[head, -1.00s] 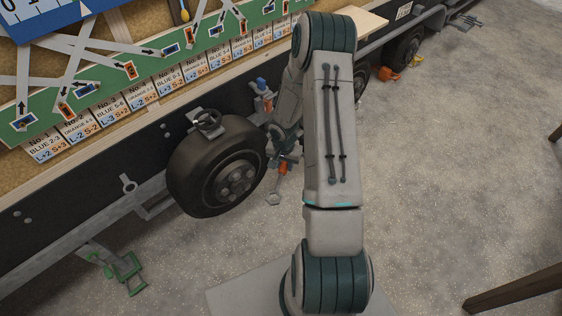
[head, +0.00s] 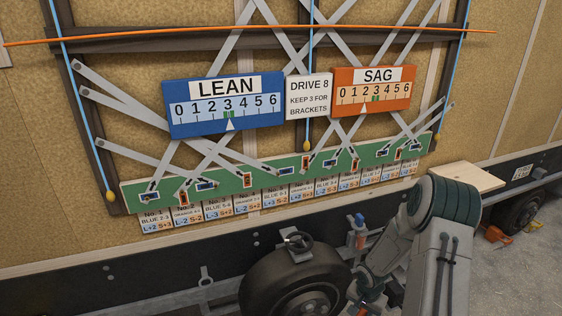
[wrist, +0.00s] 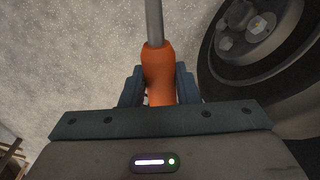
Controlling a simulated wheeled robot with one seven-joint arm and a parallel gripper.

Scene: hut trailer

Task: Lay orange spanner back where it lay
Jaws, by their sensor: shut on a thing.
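The orange spanner (wrist: 158,72) is in the wrist view, its orange handle between the two jaws and its grey shaft running up out of the picture. My gripper (wrist: 160,85) is shut on the handle. Pale speckled ground shows behind the spanner. A black wheel with a grey hub is close to its right in the wrist view. In the head view my arm is at the lower right, and the gripper and spanner are not clearly visible there. The spanner's far end is out of the wrist view.
A wooden shelf (head: 459,177) juts out at the right. The LEAN (head: 226,101) and SAG (head: 374,90) boards hang on the wall.

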